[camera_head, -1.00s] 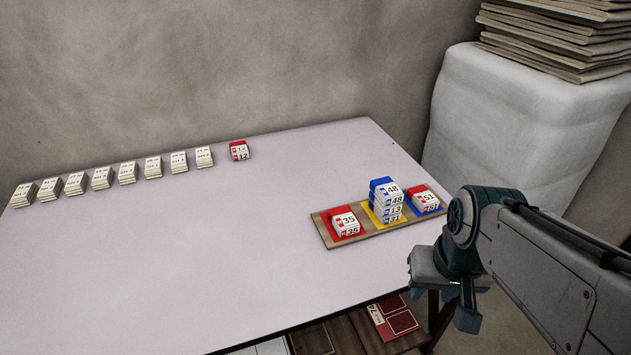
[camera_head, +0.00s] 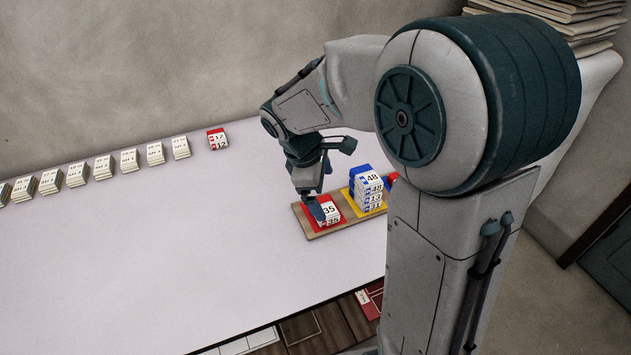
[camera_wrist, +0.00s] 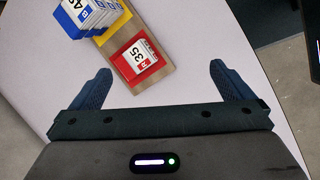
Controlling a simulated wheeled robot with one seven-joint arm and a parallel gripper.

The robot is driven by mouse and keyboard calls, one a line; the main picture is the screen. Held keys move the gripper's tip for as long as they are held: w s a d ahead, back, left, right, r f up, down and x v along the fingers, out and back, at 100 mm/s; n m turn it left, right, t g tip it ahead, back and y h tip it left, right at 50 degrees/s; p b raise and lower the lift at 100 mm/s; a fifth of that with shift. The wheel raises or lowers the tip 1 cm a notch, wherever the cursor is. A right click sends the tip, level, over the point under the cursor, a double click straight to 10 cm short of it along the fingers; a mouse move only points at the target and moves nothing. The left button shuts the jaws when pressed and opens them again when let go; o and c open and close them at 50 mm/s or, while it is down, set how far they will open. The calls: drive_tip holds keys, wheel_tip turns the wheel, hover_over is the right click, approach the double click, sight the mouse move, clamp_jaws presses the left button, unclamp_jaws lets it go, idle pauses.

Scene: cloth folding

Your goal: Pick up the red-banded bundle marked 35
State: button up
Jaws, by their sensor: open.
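The red-banded bundle marked 35 (camera_head: 329,211) sits on the red square at the left end of a wooden board (camera_head: 318,231) on the table. In the wrist view the bundle (camera_wrist: 134,58) lies ahead of my gripper (camera_wrist: 160,85), between the lines of its two spread fingers. The fingers are open and nothing is between them. In the head view my gripper (camera_head: 322,200) is over the left end of the board, and one finger hides part of the bundle. Whether it touches the bundle cannot be told.
A blue-banded stack topped by 48 (camera_head: 367,187) stands on the yellow square right beside the bundle. My arm mostly hides the board's right end. A red-banded bundle marked 12 (camera_head: 217,139) and a row of white bundles (camera_head: 103,168) line the back. The table's left and middle are clear.

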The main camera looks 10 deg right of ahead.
drive_tip(key=w+a+f+n+p, duration=0.1)
drive_tip(key=w+a+f+n, duration=0.2)
drive_tip(key=w+n, duration=0.35)
hover_over(323, 206)
drive_tip(key=a, duration=0.3)
drive_tip(key=shift+h, duration=0.3)
drive_tip(key=f, duration=0.5)
drive_tip(key=s+f, duration=0.1)
drive_tip(key=f, duration=0.2)
drive_tip(key=shift+d, duration=0.25)
drive_tip(key=shift+w+x, duration=0.2)
drive_tip(key=shift+x, duration=2.5)
drive_tip(key=shift+r, duration=0.1)
drive_tip(key=c, duration=0.9)
